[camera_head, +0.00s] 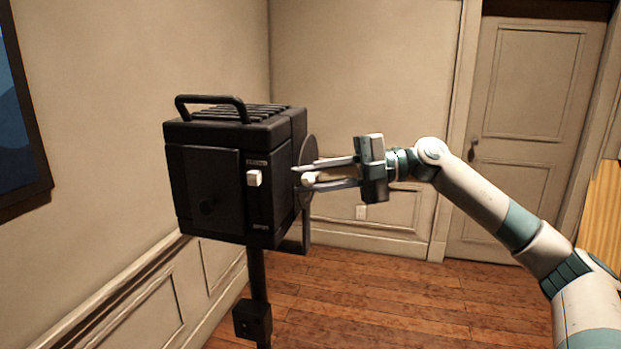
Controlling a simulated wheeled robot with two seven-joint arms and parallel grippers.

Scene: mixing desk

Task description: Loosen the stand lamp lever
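The stand lamp (205,190) is a black box-shaped head with a top handle and vents, on a thin dark pole, left of centre. A round dark disc and a bracket sit on its right side. A pale lever knob (308,180) sticks out there towards the right. My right gripper (305,176) reaches in from the right, with one finger above the lever and one below. The fingers look apart, with the lever between them; I cannot tell whether they touch it. My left gripper is not in view.
A dark box (252,319) sits low on the lamp's pole. A panelled wall stands behind and to the left, with a framed picture (18,130). A closed door (528,130) is at the back right. The wooden floor (400,300) is clear. A wooden surface (602,215) shows at the right edge.

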